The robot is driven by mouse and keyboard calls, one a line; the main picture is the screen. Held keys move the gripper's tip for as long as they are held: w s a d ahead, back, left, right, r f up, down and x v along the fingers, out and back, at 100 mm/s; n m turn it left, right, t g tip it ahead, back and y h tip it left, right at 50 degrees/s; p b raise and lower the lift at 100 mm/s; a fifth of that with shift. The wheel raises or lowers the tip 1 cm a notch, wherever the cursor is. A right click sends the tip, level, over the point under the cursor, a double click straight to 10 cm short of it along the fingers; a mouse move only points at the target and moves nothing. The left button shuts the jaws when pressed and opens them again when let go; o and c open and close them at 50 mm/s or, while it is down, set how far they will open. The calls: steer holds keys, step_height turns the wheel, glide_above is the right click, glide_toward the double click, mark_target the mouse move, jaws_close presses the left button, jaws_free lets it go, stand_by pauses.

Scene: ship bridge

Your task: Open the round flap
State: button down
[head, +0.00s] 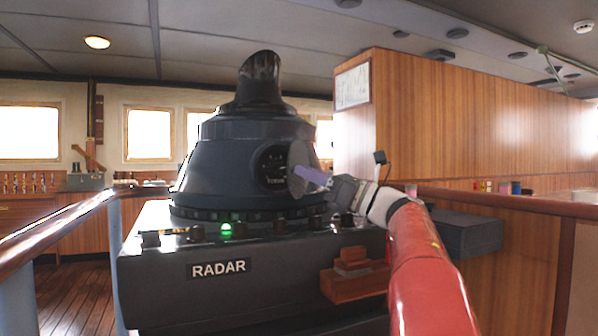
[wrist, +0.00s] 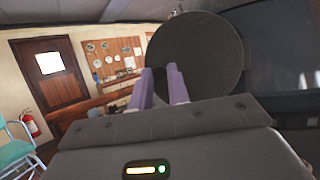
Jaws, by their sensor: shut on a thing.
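The round flap (head: 301,158) is a grey disc on the dark radar housing (head: 225,165). It stands swung out to the right of a dark round opening (head: 272,168), which shows a dial-like face with white marks. In the wrist view the flap (wrist: 197,50) is a large dark ribbed disc just past my fingers. My gripper (head: 300,171) reaches in from the right, its purple fingers at the flap's edge. The fingers also show in the wrist view (wrist: 164,82), shut on the flap. The exact contact is partly hidden.
The housing stands on a black console (head: 240,283) labelled RADAR, with a green light (head: 226,230) and several knobs. A wooden block (head: 355,280) sits on its front. Wooden rails (head: 75,228) run at left and right. A wood-panelled cabinet (head: 450,120) stands behind my arm.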

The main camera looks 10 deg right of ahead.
steer(key=shift+s+d+r+n+g+y+p, duration=0.15)
steer(key=shift+d+n+g+y+p, duration=0.25)
steer(key=shift+d+n+g+y, duration=0.8)
steer(key=shift+a+g, duration=0.25)
steer(key=shift+g, duration=0.15)
steer(key=c, duration=1.4)
jaws_free()
steer(key=shift+o, duration=0.2)
steer(key=b+v, duration=0.1)
steer(key=v, duration=0.7)
steer(key=shift+b, duration=0.4)
